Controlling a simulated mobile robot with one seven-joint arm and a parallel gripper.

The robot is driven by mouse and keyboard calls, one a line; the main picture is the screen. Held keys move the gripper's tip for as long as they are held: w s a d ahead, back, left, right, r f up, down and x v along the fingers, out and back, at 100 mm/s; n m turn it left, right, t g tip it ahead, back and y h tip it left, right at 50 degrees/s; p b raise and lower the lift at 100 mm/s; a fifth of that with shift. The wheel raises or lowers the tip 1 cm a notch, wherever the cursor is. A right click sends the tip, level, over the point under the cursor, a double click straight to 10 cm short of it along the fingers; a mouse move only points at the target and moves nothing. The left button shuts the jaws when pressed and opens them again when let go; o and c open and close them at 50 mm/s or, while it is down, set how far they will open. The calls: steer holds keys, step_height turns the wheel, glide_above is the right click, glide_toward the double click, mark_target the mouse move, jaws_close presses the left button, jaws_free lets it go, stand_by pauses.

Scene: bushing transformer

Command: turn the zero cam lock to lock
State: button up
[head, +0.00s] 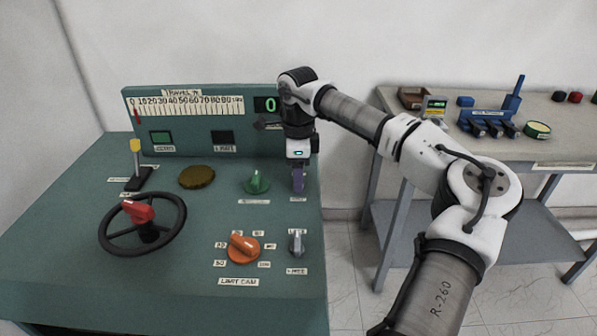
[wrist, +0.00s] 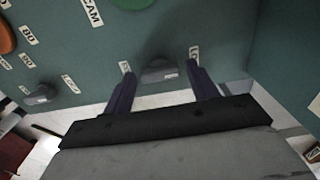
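The zero cam lock is a small grey knob (wrist: 158,71) on the green panel, seen in the wrist view near the green knob. My gripper (wrist: 159,73) has its two purple fingers apart, one on each side of the grey knob, with a visible gap on both sides. Small labels sit by each fingertip, partly covered. In the head view my gripper (head: 298,181) points down at the panel's right side, right of the green knob (head: 256,182); it hides the lock there.
A second grey knob (head: 297,243) and an orange limit cam knob (head: 243,248) sit nearer the panel's front. A black handwheel (head: 176,241) with a red knob is at left. The upright gauge board (head: 190,135) stands behind. A grey workbench (head: 546,147) stands at right.

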steer(key=shift+o, duration=0.7)
step_height(320, 180, up, 14)
steer(key=b, duration=0.1)
steer(key=shift+f+b, duration=0.15)
steer(key=shift+b, duration=0.15)
steer(key=shift+s, duration=0.1)
